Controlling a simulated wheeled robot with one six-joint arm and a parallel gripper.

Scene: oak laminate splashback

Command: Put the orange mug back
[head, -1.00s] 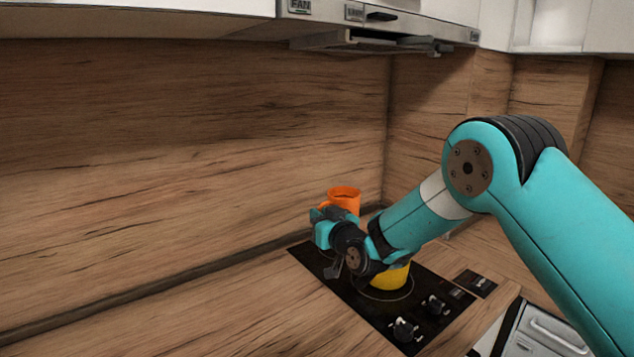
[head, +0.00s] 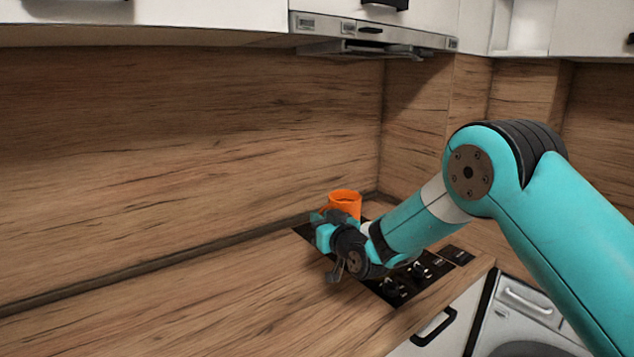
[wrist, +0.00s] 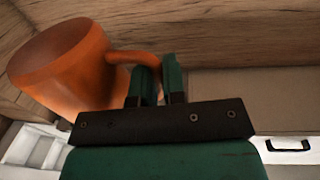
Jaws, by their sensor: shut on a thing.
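The orange mug (head: 345,199) is upright in the head view, above the hob area, with its open rim upward. In the wrist view the mug (wrist: 62,62) fills the upper left, and its handle reaches between my fingers. My gripper (wrist: 158,80) is shut on that handle. In the head view my gripper (head: 325,219) is just in front of the mug and covers its lower part, so I cannot see what is directly beneath it.
The black hob (head: 411,286) with knobs lies partly hidden under my arm. Bare wooden counter (head: 200,310) extends left of it. The wooden splashback (head: 180,150) rises behind, and an extractor hood (head: 375,35) hangs above. A front-loading appliance (head: 525,320) stands at lower right.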

